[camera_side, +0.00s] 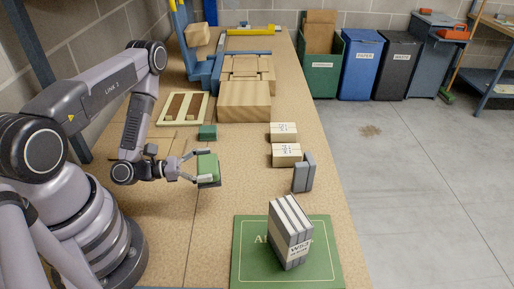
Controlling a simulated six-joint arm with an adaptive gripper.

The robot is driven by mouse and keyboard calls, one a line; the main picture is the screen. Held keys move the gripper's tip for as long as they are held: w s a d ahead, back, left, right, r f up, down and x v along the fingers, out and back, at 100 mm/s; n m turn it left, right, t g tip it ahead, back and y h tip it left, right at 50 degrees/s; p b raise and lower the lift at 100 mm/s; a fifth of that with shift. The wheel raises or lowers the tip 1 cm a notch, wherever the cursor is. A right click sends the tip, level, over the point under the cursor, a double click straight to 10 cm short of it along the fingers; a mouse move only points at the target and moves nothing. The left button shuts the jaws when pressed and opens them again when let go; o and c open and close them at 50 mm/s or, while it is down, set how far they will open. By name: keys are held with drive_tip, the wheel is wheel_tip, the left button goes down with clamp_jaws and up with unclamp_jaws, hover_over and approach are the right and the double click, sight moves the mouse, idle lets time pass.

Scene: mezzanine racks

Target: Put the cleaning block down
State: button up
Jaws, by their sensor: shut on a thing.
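My gripper (197,168) is shut on a green block (209,168), which I take to be the cleaning block. The fingers reach in from the left, and the block is slightly tilted at their tips. It is over the middle of the tan workbench (235,205); whether its underside touches the bench I cannot tell. A smaller dark green block (207,132) sits on the bench just behind it. The sides of the held block facing the fingers are partly hidden.
Two labelled pale boxes (284,132) and grey upright blocks (303,173) stand to the right. A green mat (252,265) in front bears a grey-and-white labelled stack (290,231). Wooden boxes (243,101) and a slotted tray (183,108) lie behind.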

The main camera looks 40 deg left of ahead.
drive_tip(key=shift+m+g+h, duration=0.6)
drive_tip(key=shift+m+h, duration=0.2)
drive_tip(key=shift+h, duration=0.1)
drive_tip(key=a+r, duration=0.1)
drive_tip(key=w+a+r, duration=0.1)
drive_tip(key=r, duration=0.1)
drive_tip(key=a+r, duration=0.1)
drive_tip(key=shift+w+a+r, duration=0.1)
drive_tip(key=shift+w+r, duration=0.15)
drive_tip(key=shift+r, duration=0.1)
drive_tip(key=shift+w+a+g, duration=0.2)
drive_tip(key=shift+a+g, duration=0.05)
drive_tip(key=shift+g, duration=0.05)
drive_tip(key=w+f, duration=0.3)
drive_tip(key=w, duration=0.1)
drive_tip(key=w+f, duration=0.3)
drive_tip(key=w, duration=0.1)
drive_tip(key=w+f, duration=0.3)
drive_tip(key=w, duration=0.2)
drive_tip(key=shift+a, duration=0.25)
drive_tip(key=shift+w+f, duration=0.15)
drive_tip(key=shift+f, duration=0.8)
drive_tip(key=shift+w+f, duration=0.15)
drive_tip(key=shift+f, duration=0.75)
drive_tip(key=shift+f, duration=0.1)
drive_tip(key=o, duration=0.9)
drive_tip(key=shift+o, duration=0.2)
